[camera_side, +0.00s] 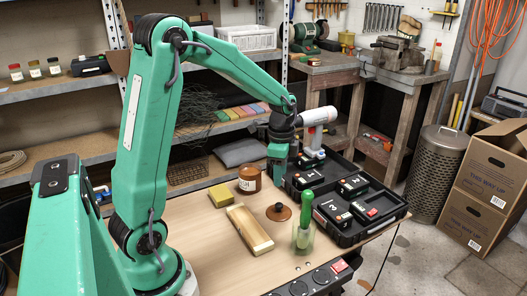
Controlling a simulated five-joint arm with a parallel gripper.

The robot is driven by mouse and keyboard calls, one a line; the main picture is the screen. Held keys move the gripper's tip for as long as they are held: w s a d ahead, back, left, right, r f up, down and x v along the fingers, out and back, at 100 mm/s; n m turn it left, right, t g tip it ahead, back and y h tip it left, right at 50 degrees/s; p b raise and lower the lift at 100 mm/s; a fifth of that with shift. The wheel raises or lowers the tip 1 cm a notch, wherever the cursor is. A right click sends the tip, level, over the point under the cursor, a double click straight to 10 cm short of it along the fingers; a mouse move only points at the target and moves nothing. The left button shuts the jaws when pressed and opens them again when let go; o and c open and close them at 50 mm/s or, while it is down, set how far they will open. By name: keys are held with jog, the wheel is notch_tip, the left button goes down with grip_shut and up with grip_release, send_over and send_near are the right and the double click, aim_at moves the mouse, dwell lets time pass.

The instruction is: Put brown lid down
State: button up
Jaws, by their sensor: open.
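The brown lid (278,212) lies on the wooden table with its knob up, in the middle of the work area. My gripper (277,180) is open, pointing down just to the right of the jar and behind the lid in the picture. It looks apart from the lid and holds nothing that I can see. Its fingers are small in this view, and the gap between them is hard to make out.
A black tray (352,238) with numbered battery packs and a white drill (314,134) lies to the right. A green-handled tool stands in a clear cup (303,238) right of the lid. A wooden block (249,229) and a yellow sponge (219,195) lie to the left.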

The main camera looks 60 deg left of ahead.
jog(key=shift+r, duration=0.3)
jog(key=shift+r, duration=0.1)
dwell(0.3)
jog(key=s+d+r+n+t, duration=0.5)
jog(key=s+d+r+n, duration=0.4)
jog(key=s, duration=0.7)
notch_tip(320, 180, up, 2)
jog(key=d, duration=0.3)
jog(key=shift+r, duration=0.25)
